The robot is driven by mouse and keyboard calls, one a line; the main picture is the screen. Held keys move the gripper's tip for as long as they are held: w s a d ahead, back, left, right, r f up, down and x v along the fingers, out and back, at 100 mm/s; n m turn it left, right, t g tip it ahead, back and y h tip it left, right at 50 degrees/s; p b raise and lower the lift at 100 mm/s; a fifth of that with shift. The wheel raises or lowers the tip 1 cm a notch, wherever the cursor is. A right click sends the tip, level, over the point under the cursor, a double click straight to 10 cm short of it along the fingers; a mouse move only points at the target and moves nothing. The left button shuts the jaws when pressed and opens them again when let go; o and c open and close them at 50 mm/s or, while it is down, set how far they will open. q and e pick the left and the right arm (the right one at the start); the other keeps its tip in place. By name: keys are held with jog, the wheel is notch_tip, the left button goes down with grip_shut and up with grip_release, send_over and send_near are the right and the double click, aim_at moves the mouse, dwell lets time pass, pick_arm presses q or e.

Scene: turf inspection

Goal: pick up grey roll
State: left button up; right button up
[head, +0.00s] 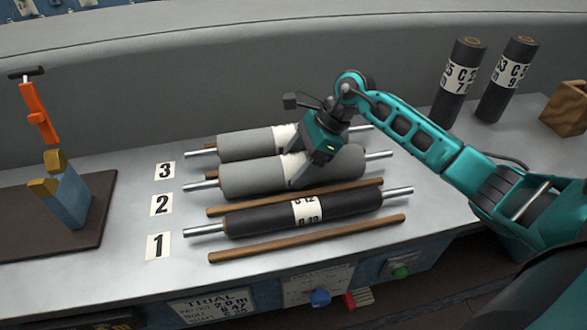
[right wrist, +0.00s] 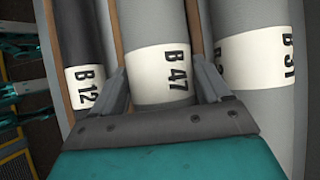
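The middle grey roll (head: 245,179), with a white band and metal end shafts, lies on the bench in line with label 2. In the right wrist view its band reads B 47 (right wrist: 160,75). My right gripper (head: 298,172) is down over this roll near its band. Its two fingers (right wrist: 158,70) stand apart, one on each side of the roll; any gap at the fingertips is too small to judge. A second grey roll (head: 240,145) lies behind it by label 3, its band partly hidden by the gripper. My left gripper is not in view.
A black roll (head: 262,217) lies in front by label 1, with wooden strips (head: 310,239) beside it. Two black upright rolls (head: 455,95) stand at the back right near a wooden box (head: 567,108).

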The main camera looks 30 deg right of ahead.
grip_shut()
jog(key=shift+w+r, duration=0.1)
jog(key=shift+r, duration=0.1)
dwell(0.4)
jog(key=shift+r, duration=0.1)
